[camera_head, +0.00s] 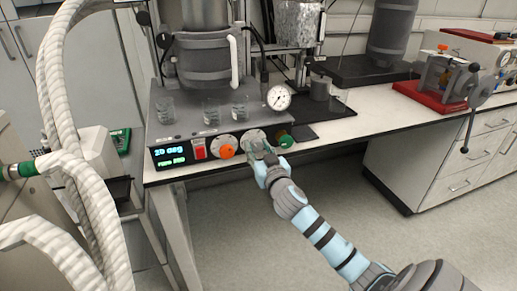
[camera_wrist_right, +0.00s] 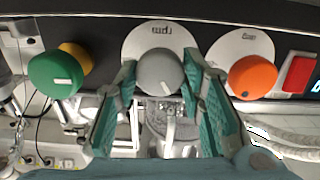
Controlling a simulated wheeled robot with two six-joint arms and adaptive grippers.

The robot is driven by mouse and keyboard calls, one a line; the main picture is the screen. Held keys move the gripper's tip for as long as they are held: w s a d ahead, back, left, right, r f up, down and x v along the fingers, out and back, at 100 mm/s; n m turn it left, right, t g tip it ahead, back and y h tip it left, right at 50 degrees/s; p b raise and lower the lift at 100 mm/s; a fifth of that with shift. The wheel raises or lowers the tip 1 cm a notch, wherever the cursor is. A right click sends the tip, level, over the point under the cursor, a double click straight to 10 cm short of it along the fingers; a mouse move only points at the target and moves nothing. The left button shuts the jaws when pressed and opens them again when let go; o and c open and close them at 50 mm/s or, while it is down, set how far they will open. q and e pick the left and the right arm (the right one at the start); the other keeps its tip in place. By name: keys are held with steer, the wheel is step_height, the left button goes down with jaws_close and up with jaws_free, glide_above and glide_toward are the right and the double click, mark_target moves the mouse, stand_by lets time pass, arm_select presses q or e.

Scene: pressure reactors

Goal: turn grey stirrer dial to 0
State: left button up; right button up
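The grey stirrer dial (camera_wrist_right: 160,72) sits on a round white plate marked "rpm" in the right wrist view, with its white pointer line near its lower right edge in that picture. My right gripper (camera_wrist_right: 165,85) is open, with one green-padded finger on each side of the dial; whether the pads touch it I cannot tell. In the head view, the right gripper (camera_head: 262,152) is at the reactor's front panel and covers most of the dial; the dial's white plate (camera_head: 253,136) shows above it. The panel display (camera_head: 172,155) reads "20 deg" above a smaller, blurred rpm line. My left gripper is not in view.
An orange dial (camera_wrist_right: 252,77) and a red switch (camera_wrist_right: 298,73) lie on one side of the grey dial, a green knob (camera_wrist_right: 55,73) on the other. A pressure gauge (camera_head: 278,98) and glass beakers (camera_head: 211,112) stand above the panel. Thick white hoses (camera_head: 55,80) hang at left.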

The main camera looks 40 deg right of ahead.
steer(key=shift+c, duration=0.6)
steer(key=shift+n, duration=0.3)
steer(key=n+p, duration=0.3)
steer(key=n, duration=0.1)
steer(key=shift+r, duration=0.1)
steer(key=n+p, duration=0.1)
steer(key=n, duration=0.3)
steer(key=shift+n+p, duration=0.8)
steer(key=shift+n, duration=0.8)
steer(key=shift+f, duration=0.2)
steer(key=o, duration=1.1)
steer(key=shift+o, duration=0.2)
